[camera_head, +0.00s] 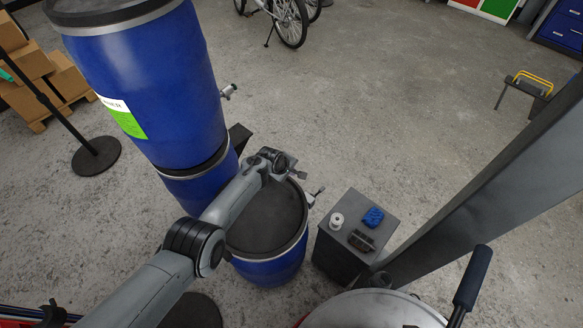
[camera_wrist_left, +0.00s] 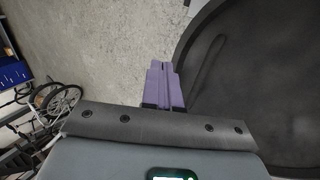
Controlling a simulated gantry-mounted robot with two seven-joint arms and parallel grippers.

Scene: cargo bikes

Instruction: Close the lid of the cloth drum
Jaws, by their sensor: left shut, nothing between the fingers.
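The cloth drum is most likely the short blue drum (camera_head: 270,270) at the centre of the head view. Its round dark top (camera_head: 262,222) lies level inside a grey rim; whether this is a lid or the open inside I cannot tell. A small metal lever (camera_head: 316,194) sticks out at the rim's right. My left arm reaches across the drum, and my left gripper (camera_head: 292,172) is by its far right edge. In the left wrist view the purple fingers (camera_wrist_left: 162,68) are shut and empty, beside the dark drum top (camera_wrist_left: 270,85), over its rim or the floor.
A tall blue drum (camera_head: 150,90) with a tap stands behind, to the left. A dark box (camera_head: 345,255) stands close on the right, carrying a white spool (camera_head: 337,221), a blue item (camera_head: 373,217) and a dark brush-like item (camera_head: 361,241). A black-gripped handle (camera_head: 472,280) rises at lower right.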

